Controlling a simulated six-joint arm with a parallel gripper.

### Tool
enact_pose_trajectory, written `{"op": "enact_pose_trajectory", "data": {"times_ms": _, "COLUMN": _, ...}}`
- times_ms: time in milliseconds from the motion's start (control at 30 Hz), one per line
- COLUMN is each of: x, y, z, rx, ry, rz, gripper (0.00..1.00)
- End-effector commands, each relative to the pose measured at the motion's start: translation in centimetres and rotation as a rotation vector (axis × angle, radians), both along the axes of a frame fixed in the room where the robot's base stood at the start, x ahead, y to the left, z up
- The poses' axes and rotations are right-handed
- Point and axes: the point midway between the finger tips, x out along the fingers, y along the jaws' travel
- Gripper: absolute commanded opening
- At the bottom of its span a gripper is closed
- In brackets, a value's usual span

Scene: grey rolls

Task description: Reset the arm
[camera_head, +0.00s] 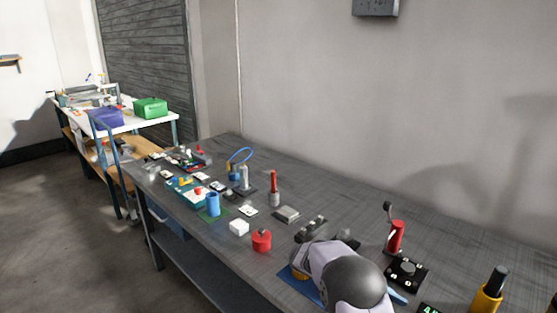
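A rounded arm part (355,284), pale with a dark grey dome, shows at the bottom centre over the grey bench (345,207); I take it to be mine. It is cut off by the lower picture edge. No gripper fingers can be made out, and I see nothing held. Part of a blue plate (301,286) and an orange-yellow piece show beside the arm's left side. A dark block (312,228) lies just behind the arm; what it is cannot be told.
A red cylinder (262,240), white cube (239,227) and blue cylinder (213,204) stand left of the arm. A red-handled tool (396,237), black box (408,271) and yellow holder (486,296) stand right. A second table holds a green bin (150,108) and purple bin (104,119).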

Motion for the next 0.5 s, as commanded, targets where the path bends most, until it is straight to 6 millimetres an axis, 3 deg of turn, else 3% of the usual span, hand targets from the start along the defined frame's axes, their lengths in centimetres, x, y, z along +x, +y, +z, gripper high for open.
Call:
{"op": "enact_pose_trajectory", "data": {"times_ms": 33, "x": 0.7, "y": 0.8, "z": 2.3, "rx": 0.07, "ry": -0.09, "rz": 0.013, "gripper": 0.42}}
{"op": "enact_pose_trajectory", "data": {"times_ms": 67, "x": 0.9, "y": 1.3, "z": 2.5, "rx": 0.116, "ry": -0.145, "rz": 0.016, "gripper": 0.42}}
{"op": "enact_pose_trajectory", "data": {"times_ms": 133, "x": 0.3, "y": 2.6, "z": 1.4, "rx": 0.23, "ry": -0.257, "rz": -0.015, "gripper": 0.42}}
{"op": "enact_pose_trajectory", "data": {"times_ms": 200, "x": -1.6, "y": 3.7, "z": -0.3, "rx": 0.325, "ry": -0.336, "rz": -0.081, "gripper": 0.42}}
{"op": "enact_pose_trajectory", "data": {"times_ms": 500, "x": -8.0, "y": 9.2, "z": -2.8, "rx": 0.633, "ry": -0.665, "rz": -0.389, "gripper": 0.42}}
